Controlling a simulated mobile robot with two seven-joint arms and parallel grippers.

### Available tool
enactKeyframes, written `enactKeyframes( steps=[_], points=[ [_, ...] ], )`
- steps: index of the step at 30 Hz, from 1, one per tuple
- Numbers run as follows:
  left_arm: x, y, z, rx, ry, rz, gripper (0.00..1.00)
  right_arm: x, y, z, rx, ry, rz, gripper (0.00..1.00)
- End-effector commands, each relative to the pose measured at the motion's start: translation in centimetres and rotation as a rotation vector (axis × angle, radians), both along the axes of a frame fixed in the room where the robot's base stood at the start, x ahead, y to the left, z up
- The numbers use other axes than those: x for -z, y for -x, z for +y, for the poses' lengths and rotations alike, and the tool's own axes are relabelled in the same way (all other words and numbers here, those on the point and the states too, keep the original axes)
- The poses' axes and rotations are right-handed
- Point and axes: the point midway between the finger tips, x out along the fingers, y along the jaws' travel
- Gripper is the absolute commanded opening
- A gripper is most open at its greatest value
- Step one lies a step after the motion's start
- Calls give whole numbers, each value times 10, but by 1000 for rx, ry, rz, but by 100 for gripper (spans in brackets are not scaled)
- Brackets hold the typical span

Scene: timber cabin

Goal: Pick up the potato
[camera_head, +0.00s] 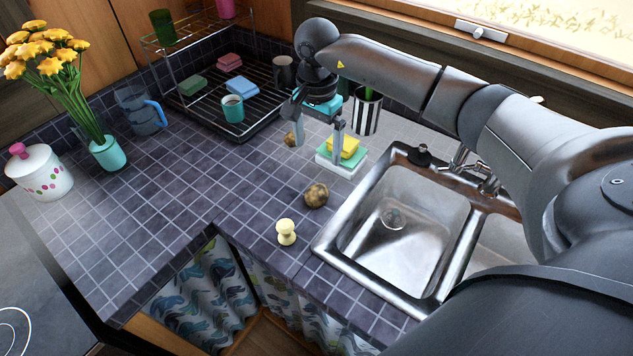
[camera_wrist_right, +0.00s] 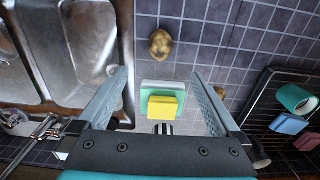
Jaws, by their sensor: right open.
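A brown, lumpy potato (camera_head: 316,195) lies on the tiled counter by the left rim of the sink. It also shows in the right wrist view (camera_wrist_right: 160,44), beyond the fingertips and near the middle. My right gripper (camera_head: 319,148) is open and empty, above the counter and farther back than the potato. Its two fingers (camera_wrist_right: 158,75) are spread wide in the wrist view, with a sponge stack between them in the picture. A second brown, round item (camera_head: 290,139) is partly hidden behind a finger; I cannot tell what it is. My left gripper is not in view.
A yellow sponge (camera_head: 349,147) lies on a stack beside the metal sink (camera_head: 400,220). A pale yellow knobbed item (camera_head: 286,232) stands near the counter's front edge. A dish rack (camera_head: 205,118) stands at the back. The counter left of the potato is clear.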

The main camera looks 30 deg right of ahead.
Motion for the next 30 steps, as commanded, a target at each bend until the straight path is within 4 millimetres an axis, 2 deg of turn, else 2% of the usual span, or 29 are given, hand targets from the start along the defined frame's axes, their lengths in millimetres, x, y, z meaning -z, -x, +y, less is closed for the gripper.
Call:
enactKeyframes(
  steps=[3, 6, 8, 13, 18, 22, 30],
  points=[
    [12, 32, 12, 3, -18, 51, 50, 15, 1, 1, 0, -2, 3, 100],
    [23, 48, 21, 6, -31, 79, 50, 29, 1, 1, 0, -3, 3, 100],
    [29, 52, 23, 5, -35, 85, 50, 38, 0, 1, 0, -3, 2, 100],
    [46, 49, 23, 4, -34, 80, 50, 64, 0, 1, 1, -4, 3, 100],
    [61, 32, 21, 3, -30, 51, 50, 88, 0, 2, 1, -6, 2, 100],
    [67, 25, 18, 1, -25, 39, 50, 98, 0, 1, 0, -5, 1, 100],
    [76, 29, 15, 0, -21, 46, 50, 111, -1, 1, 1, -5, 1, 100]
  ],
)
